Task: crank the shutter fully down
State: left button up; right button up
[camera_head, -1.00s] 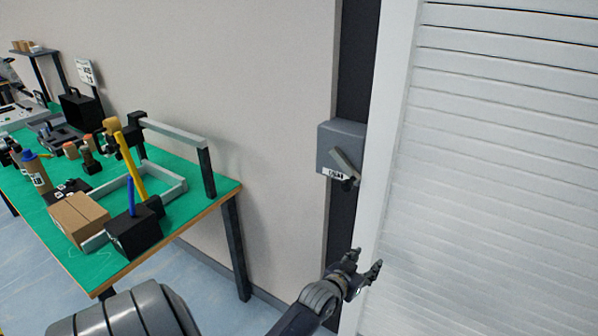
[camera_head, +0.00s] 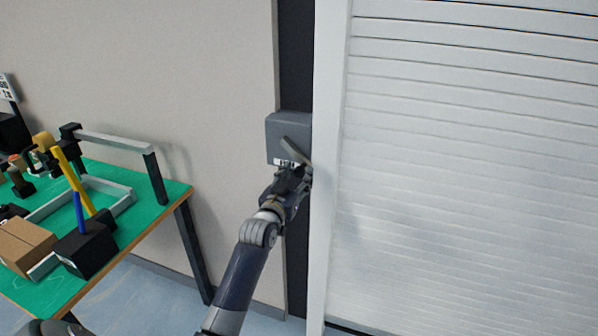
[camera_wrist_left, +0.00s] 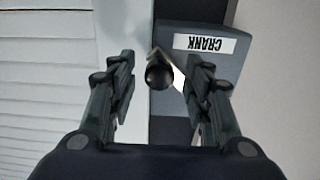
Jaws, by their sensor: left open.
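The crank box (camera_head: 287,136) is a grey box on a dark post, left of the white shutter (camera_head: 460,170). Its crank arm (camera_head: 296,151) slants down to the right. My left gripper (camera_head: 293,176) is just below the crank arm, and its fingers overlap the handle end in the head view. In the left wrist view my left gripper (camera_wrist_left: 162,90) is open. The round black crank knob (camera_wrist_left: 159,76) shows between its two fingers, apart from both. The label CRANK (camera_wrist_left: 198,43) appears upside down there. The shutter slats reach low in the head view. My right gripper is not in view.
A green-topped table (camera_head: 155,212) with a cardboard box (camera_head: 24,246), a black block (camera_head: 86,250) and tools stands at the left. The white shutter frame (camera_head: 328,150) is close to the right of my left gripper. Bare wall lies between table and post.

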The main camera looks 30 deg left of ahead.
pick_arm(q)
jog(key=shift+x, duration=1.2)
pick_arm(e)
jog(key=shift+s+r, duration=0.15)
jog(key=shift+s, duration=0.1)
pick_arm(q)
jog(key=shift+d, duration=0.1)
grip_shut()
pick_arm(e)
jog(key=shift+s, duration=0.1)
